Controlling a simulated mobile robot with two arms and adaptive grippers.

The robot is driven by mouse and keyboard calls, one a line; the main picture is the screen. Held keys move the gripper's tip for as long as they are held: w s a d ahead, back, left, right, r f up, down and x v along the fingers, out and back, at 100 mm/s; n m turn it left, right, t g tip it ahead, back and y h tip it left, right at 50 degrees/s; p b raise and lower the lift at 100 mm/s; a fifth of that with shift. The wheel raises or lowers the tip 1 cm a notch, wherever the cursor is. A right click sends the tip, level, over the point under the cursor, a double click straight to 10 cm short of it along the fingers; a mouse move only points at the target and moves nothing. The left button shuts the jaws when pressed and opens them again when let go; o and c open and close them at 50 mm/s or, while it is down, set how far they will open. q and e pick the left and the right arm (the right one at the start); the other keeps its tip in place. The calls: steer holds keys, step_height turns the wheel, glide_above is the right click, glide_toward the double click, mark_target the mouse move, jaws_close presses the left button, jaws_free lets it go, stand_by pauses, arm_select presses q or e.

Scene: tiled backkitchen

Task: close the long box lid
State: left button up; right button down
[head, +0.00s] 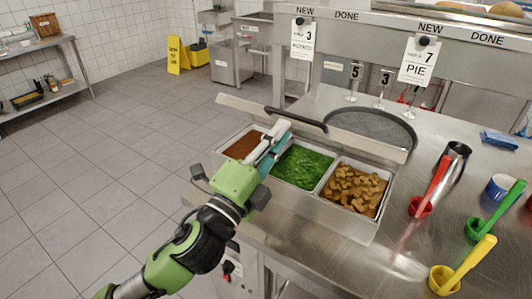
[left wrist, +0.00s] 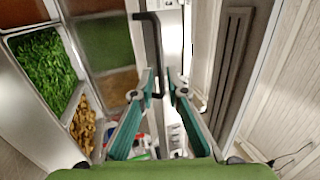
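The long steel box (head: 325,205) sits on the counter with its lid (head: 365,141) raised along the far side. Its compartments hold a brown-red filling (head: 243,146), green pieces (head: 300,166) and tan chunks (head: 352,190). A black bar handle (head: 297,117) runs along the lid; it also shows in the left wrist view (left wrist: 151,45). My left gripper (head: 281,136) reaches over the box near the handle. In the left wrist view its teal fingers (left wrist: 162,80) are apart, with the handle's end appearing between or just beyond the tips; contact cannot be told. My right gripper is out of view.
A round dark mesh disc (head: 370,128) lies behind the lid. Number stands (head: 382,88) are behind.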

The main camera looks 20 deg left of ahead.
arm_select(q)
steer(key=shift+v, duration=2.9)
